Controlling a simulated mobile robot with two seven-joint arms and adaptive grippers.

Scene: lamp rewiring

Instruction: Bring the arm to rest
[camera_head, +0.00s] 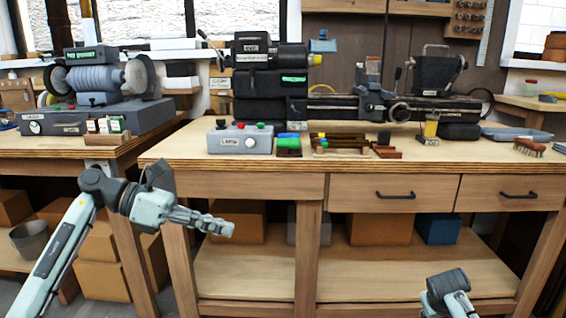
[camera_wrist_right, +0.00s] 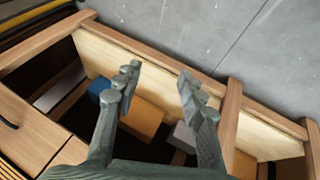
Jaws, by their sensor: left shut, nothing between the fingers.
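My left arm comes in from the left in the head view, and its gripper (camera_head: 222,229) is shut and empty in front of the workbench (camera_head: 258,178), below the top's front edge. It touches nothing that I can see. Part of my right arm shows low at the right of the head view, in front of the bench's lower shelf. In the right wrist view my right gripper (camera_wrist_right: 158,74) is open, its fingers apart with nothing held between them. The bench's lower shelf and boxes lie beyond the fingers.
A grey control box (camera_head: 240,139) and a lathe (camera_head: 340,104) stand on the bench. A grinder-like machine (camera_head: 98,82) stands on the left bench. Cardboard boxes (camera_head: 380,226) and a blue box (camera_head: 438,229) sit on the lower shelf. Grey floor (camera_wrist_right: 225,40) is clear beyond it.

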